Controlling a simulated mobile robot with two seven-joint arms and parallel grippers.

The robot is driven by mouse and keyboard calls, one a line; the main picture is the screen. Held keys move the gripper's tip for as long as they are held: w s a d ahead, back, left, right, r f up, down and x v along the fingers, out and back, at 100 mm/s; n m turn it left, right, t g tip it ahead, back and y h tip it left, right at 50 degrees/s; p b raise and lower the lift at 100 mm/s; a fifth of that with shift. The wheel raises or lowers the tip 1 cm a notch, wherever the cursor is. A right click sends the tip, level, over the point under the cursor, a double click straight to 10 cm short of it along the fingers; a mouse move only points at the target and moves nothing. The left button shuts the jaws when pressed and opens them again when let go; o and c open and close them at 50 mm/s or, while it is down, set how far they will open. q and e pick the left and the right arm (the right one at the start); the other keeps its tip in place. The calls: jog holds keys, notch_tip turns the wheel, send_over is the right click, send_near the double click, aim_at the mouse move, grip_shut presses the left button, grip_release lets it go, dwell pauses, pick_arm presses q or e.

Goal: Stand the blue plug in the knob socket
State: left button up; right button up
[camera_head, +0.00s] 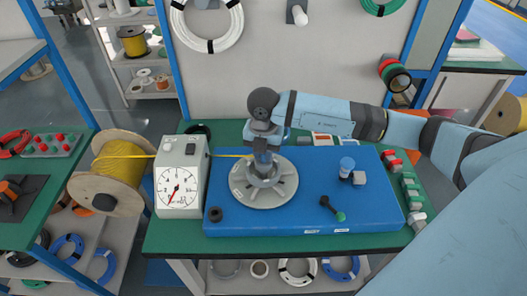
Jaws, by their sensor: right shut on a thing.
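My right gripper (263,153) points down over the middle of a round grey disc (281,196) on the blue board. It is shut on a small dark blue piece, perhaps the blue plug, mostly hidden by the fingers. The piece is at the disc's raised hub; I cannot tell whether it is seated. A second blue cylinder (346,166) stands upright at the board's right, beside a small grey block (358,178). I cannot tell for sure which part is the knob socket. My left gripper is not in view.
The blue board (300,226) also holds a black ring (214,214) and a lying black handle with a green end (332,208). A grey dial box (180,178) stands left. A yellow line runs from the spool (117,178) past the box towards the gripper.

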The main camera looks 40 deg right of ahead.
jog(key=shift+f, duration=0.25)
jog(key=o, duration=0.8)
jog(key=shift+r, duration=0.1)
jog(key=shift+r+p, duration=2.45)
jog(key=shift+r, duration=1.5)
